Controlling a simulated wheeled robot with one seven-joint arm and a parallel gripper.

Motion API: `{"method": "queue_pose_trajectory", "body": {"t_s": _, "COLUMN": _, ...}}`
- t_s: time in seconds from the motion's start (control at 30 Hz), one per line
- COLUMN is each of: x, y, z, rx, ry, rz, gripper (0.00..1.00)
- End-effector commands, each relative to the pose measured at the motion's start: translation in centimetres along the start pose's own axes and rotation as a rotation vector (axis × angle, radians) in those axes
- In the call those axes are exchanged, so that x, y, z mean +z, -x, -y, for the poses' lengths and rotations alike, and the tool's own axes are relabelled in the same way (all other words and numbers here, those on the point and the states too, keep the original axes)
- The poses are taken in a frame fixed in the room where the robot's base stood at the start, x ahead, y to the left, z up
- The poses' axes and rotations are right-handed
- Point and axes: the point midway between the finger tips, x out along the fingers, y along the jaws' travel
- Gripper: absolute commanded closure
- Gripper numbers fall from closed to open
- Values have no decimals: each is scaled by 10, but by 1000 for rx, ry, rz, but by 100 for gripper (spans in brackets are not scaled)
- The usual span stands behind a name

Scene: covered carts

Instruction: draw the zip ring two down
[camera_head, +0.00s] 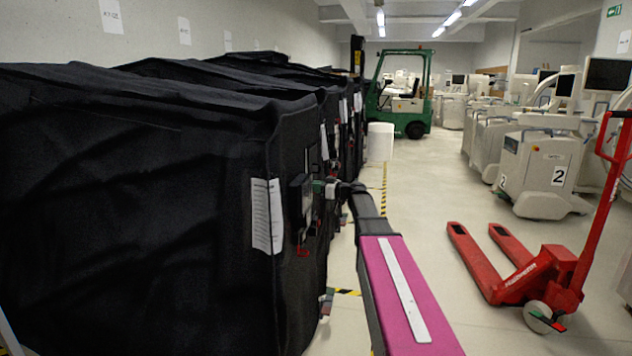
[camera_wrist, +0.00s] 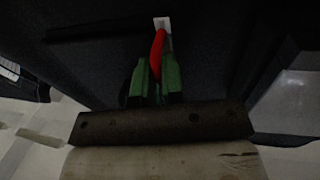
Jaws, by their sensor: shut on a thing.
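A black cloth cover (camera_head: 150,190) hangs over the nearest cart and also fills most of the wrist view (camera_wrist: 100,50). In the wrist view, a red zip ring (camera_wrist: 157,46) hangs as a narrow loop from a small white patch (camera_wrist: 162,22). My gripper (camera_wrist: 156,76), with green fingers, is shut on the lower part of this ring. In the head view my gripper (camera_head: 319,187) is at the cover's aisle-side face, and the ring in it is too small to make out. A small red thing (camera_head: 303,252) shows lower on the cover.
More covered carts (camera_head: 240,85) stand in a row behind. A white sheet (camera_head: 267,215) is on the near cover's corner. A red pallet truck (camera_head: 530,275) stands at the right, a green forklift (camera_head: 412,100) at the back.

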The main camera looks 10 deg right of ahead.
Motion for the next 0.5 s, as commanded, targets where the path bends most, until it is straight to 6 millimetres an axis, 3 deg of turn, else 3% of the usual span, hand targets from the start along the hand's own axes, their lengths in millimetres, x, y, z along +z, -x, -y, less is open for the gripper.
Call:
{"method": "queue_pose_trajectory", "body": {"t_s": 0.27, "x": 0, "y": 0, "z": 0, "rx": 1, "ry": 0, "rz": 0, "gripper": 100}}
{"method": "queue_pose_trajectory", "body": {"t_s": 0.3, "x": 0, "y": 0, "z": 0, "rx": 1, "ry": 0, "rz": 0, "gripper": 78}}
{"method": "queue_pose_trajectory", "body": {"t_s": 0.33, "x": 0, "y": 0, "z": 0, "rx": 0, "ry": 0, "rz": 0, "gripper": 68}}
{"method": "queue_pose_trajectory", "body": {"t_s": 0.5, "x": 0, "y": 0, "z": 0, "rx": 0, "ry": 0, "rz": 0, "gripper": 67}}
